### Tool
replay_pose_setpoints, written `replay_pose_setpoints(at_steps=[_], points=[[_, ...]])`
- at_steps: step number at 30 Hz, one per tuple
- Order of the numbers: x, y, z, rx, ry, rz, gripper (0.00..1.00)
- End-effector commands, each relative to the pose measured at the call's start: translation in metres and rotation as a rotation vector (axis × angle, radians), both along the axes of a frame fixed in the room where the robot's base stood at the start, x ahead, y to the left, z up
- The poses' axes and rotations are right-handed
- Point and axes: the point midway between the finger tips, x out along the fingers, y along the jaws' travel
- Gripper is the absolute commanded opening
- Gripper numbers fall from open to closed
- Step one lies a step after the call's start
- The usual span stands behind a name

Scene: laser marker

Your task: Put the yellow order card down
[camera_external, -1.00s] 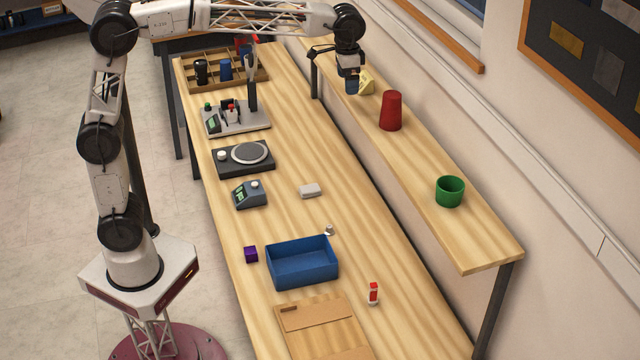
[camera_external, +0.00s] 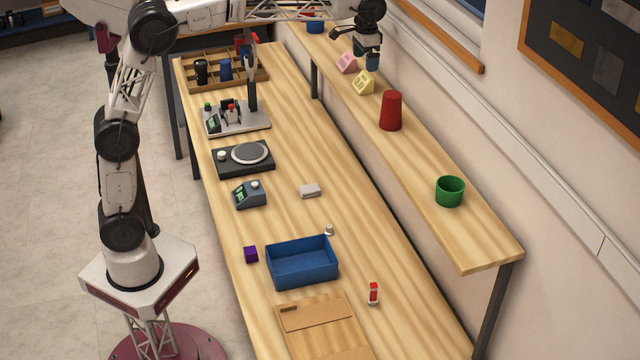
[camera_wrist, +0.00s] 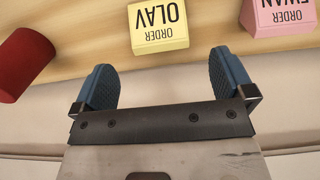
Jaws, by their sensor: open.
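The yellow order card (camera_external: 363,82) stands on the wooden wall shelf (camera_external: 488,240), between the pink order card and the red cup. In the wrist view the yellow card (camera_wrist: 159,27) reads "ORDER OLAV" and lies beyond the fingertips, near the middle. My gripper (camera_external: 373,62) is above the shelf, just above and beside the yellow card. In the wrist view my gripper (camera_wrist: 164,75) has its two blue fingers wide apart with nothing between them, and the card is clear of them.
A pink order card (camera_external: 346,62) stands beside the yellow one, and a red cup (camera_external: 391,111) stands on its other side. A green cup (camera_external: 450,191) is farther along the shelf. The wall runs close behind the shelf. The bench below holds a blue bin (camera_external: 302,267) and several devices.

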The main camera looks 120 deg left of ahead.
Motion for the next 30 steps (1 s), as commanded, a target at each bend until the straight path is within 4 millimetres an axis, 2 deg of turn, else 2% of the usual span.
replay_pose_setpoints(at_steps=[9, 22, 30], points=[[0.000, 0.000, -0.022, 0.000, 0.000, 0.000, 1.00], [0.000, -0.001, -0.027, -0.001, 0.001, 0.000, 1.00], [0.000, -0.002, -0.054, -0.002, 0.002, 0.000, 1.00]])
